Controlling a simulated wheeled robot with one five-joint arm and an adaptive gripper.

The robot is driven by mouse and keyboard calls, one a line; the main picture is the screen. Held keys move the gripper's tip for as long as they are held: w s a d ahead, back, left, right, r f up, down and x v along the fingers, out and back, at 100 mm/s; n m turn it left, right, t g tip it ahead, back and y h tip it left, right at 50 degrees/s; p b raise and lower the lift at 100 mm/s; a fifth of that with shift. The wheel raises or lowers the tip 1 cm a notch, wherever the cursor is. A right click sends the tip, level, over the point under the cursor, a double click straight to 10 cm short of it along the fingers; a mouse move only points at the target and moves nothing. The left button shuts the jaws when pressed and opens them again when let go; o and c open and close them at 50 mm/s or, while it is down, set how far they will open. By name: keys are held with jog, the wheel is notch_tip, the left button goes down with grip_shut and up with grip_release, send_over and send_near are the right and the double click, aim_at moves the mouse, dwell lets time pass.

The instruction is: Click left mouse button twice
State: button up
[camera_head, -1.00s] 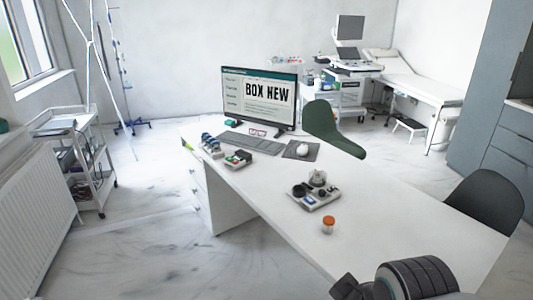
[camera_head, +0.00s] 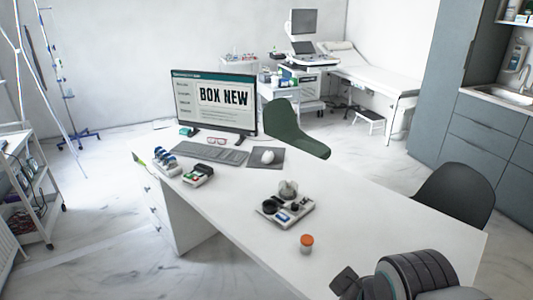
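A white computer mouse (camera_head: 267,156) sits on a dark grey mouse pad (camera_head: 279,158) on the white desk (camera_head: 375,208). The pad lies to the right of the keyboard (camera_head: 220,154). Behind them stands a monitor (camera_head: 214,102) showing "BOX NEW" in large letters. My arm shows at the bottom right, at the near side of the desk and well apart from the mouse. My gripper's fingertips cannot be made out there.
A tray of small items (camera_head: 286,209) and an orange-capped bottle (camera_head: 306,243) stand nearer on the desk. Small devices (camera_head: 198,175) sit by the left edge. A green chair (camera_head: 295,130) is behind the desk, a dark chair (camera_head: 455,194) at its right.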

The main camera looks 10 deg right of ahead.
grip_shut()
dwell(1.4)
